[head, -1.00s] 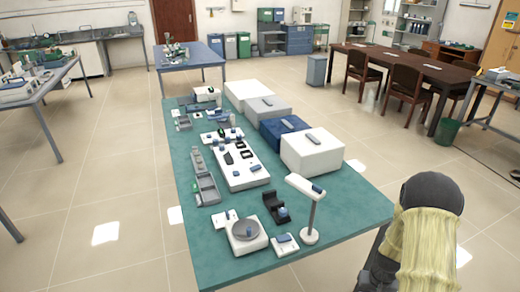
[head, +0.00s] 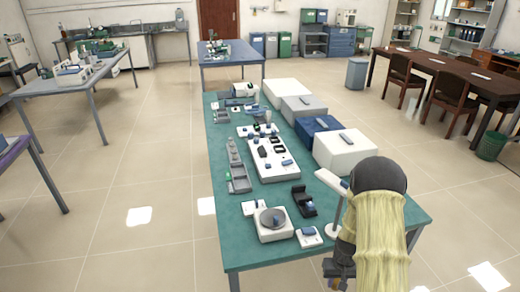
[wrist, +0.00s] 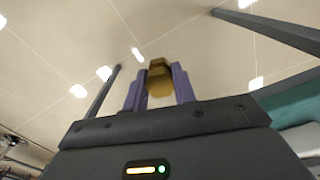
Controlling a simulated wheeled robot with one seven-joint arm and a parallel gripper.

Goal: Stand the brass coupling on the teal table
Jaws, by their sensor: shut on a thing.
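The brass coupling (wrist: 160,82) is a short yellow-brown piece with flat faces. It sits between the two purple fingers of my gripper (wrist: 158,68) in the wrist view, with the pale tiled floor behind it. My gripper is shut on it. The teal table (head: 258,254) stretches away from me in the head view, and a teal surface also shows at the right edge of the wrist view (wrist: 292,97). My arm is at the table's near right corner. In the head view my arm largely hides the gripper, and I cannot make out the coupling.
Near the table's front stand a round-topped white device (head: 273,222), a black holder (head: 304,201) and a white lamp-like stand (head: 336,222). A grey tray (head: 239,179) lies left. The near left front strip is bare.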

